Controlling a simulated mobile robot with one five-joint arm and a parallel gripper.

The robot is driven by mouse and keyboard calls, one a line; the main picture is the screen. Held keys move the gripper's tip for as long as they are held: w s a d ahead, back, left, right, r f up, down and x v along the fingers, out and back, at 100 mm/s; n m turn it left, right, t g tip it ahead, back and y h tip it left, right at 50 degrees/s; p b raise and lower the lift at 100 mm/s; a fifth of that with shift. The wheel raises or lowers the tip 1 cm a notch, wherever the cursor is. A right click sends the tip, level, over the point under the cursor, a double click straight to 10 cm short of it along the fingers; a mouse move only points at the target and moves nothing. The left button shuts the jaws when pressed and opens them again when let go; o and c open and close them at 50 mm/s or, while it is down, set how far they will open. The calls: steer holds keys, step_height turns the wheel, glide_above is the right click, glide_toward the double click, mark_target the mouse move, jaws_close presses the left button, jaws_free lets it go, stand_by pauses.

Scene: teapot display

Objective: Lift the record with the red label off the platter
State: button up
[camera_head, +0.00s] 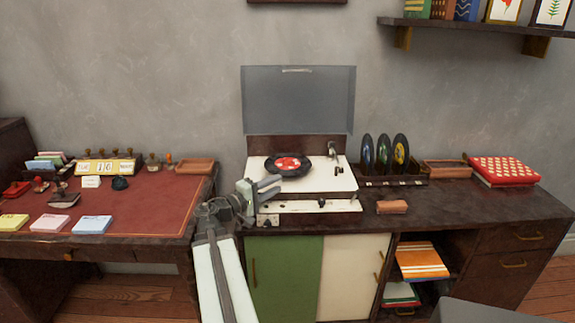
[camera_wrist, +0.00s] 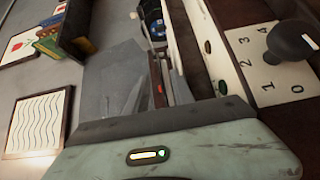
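The black record with the red label (camera_head: 289,165) lies flat on the white turntable (camera_head: 335,180), whose lid is raised behind it. My gripper (camera_head: 274,186) is in front of the turntable's left part, lower left of the record and apart from it. Its two fingers show a gap with nothing between them. In the wrist view the picture is turned on its side, and the grey fingers (camera_wrist: 150,85) point toward the turntable. I cannot make out the red-label record there. The tonearm (camera_head: 333,151) is at the right of the record.
Several upright records (camera_head: 383,153) stand in a rack right of the turntable. A small brown block (camera_head: 392,207) lies on the cabinet front. A red desk (camera_head: 130,205) with stamps and pads is at left. The dial panel (camera_wrist: 270,65) is close in the wrist view.

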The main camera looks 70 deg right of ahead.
mark_target(284, 188)
steer(key=x, duration=0.5)
steer(key=shift+w+d+r, duration=0.15)
steer(key=shift+w, duration=0.1)
jaws_close()
stand_by(1.0)
